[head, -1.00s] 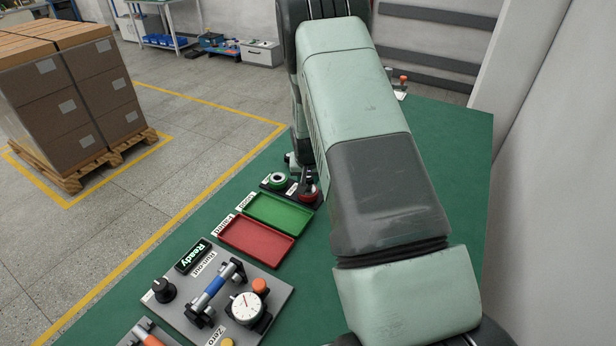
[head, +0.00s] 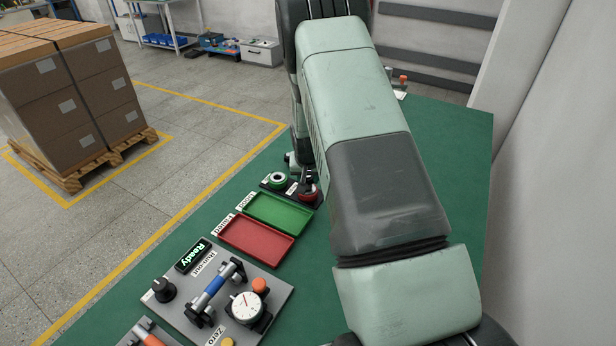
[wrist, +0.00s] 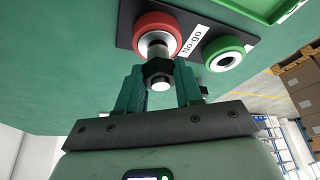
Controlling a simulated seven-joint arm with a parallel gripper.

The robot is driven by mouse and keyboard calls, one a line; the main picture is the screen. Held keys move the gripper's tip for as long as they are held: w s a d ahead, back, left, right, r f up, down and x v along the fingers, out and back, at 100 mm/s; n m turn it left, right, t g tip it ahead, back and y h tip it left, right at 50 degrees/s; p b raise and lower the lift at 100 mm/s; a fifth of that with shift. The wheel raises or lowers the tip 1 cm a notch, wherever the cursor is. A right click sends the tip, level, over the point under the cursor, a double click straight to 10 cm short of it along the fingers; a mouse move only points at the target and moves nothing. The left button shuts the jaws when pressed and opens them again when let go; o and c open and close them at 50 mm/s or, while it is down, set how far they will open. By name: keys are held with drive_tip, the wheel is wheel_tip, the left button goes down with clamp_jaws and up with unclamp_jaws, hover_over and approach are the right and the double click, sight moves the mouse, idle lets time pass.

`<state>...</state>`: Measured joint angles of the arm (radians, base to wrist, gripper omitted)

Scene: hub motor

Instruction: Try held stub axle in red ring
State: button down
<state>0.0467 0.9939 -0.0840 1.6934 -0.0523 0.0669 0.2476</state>
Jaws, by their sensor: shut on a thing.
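The stub axle (wrist: 158,71), a metal shaft with a black hex collar, is held in my gripper (wrist: 159,86) in the wrist view. My gripper is shut on it with one green finger on each side. The axle's far end reaches the bore of the red ring (wrist: 142,32), and the two overlap in this view. How deep it sits in the bore cannot be told, as the collar and shaft hide part of it. In the head view the red ring (head: 309,195) shows small and partly covered beside my arm.
A green ring (wrist: 214,47) stands right of the red one, with a "No-go" label (wrist: 196,39) between them. In the head view are a green tray (head: 277,215), a red tray (head: 257,241) and a runout fixture with a dial gauge (head: 246,307).

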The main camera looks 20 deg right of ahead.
drive_tip(key=shift+f, duration=0.45)
idle(1.1)
drive_tip(key=shift+r, duration=0.3)
drive_tip(key=shift+r, duration=0.4)
drive_tip(key=shift+r, duration=0.1)
drive_tip(key=shift+r, duration=1.85)
